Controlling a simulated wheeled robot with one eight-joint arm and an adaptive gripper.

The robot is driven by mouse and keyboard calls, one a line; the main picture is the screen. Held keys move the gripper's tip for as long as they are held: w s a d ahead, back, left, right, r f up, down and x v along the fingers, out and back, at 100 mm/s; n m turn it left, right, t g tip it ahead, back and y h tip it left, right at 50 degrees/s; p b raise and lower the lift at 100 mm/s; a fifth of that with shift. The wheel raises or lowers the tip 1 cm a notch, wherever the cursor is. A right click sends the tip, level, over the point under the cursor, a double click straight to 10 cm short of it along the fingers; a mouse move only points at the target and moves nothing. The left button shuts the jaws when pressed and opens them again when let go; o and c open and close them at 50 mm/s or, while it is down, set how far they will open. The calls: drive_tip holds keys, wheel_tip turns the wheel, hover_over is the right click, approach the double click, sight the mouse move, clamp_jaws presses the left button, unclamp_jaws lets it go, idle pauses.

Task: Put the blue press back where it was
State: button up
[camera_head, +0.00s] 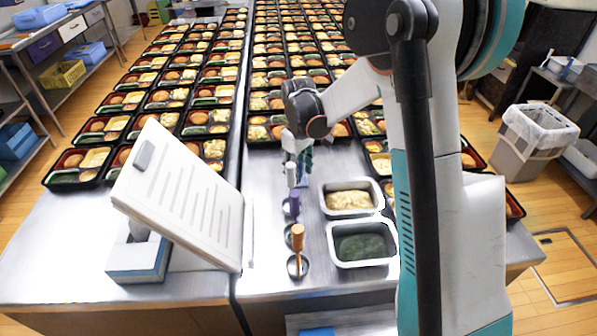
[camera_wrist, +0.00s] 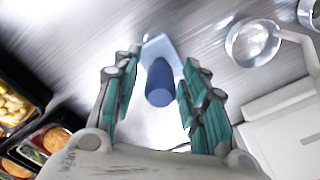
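The blue press (camera_wrist: 159,82) is in the wrist view, with a dark blue round handle and a pale blue flat plate at its far end. My gripper (camera_wrist: 162,68) has a teal-padded finger on either side of the handle, with narrow gaps showing on both sides. The fingers look open around it. I cannot tell whether the plate touches the steel table. In the head view my gripper (camera_head: 302,160) points down behind the row of other presses, and the blue press is mostly hidden by the fingers there.
A white board (camera_head: 187,197) leans at left. Bento trays fill the back.

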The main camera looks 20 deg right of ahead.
wheel_tip(320, 180, up, 11)
drive_tip(key=p, duration=0.3)
drive_tip(key=shift+s+f, duration=0.1)
drive_tip(key=shift+f, duration=0.1)
drive_tip(key=s+r+m+t, duration=0.3)
drive_tip(key=s+r, duration=0.7)
drive_tip(key=s, duration=0.2)
drive_tip(key=s+m+t, duration=0.3)
drive_tip(key=s+t, duration=0.1)
drive_tip(key=s, duration=1.1)
drive_tip(key=shift+m, duration=0.4)
drive_tip(key=shift+s, duration=0.1)
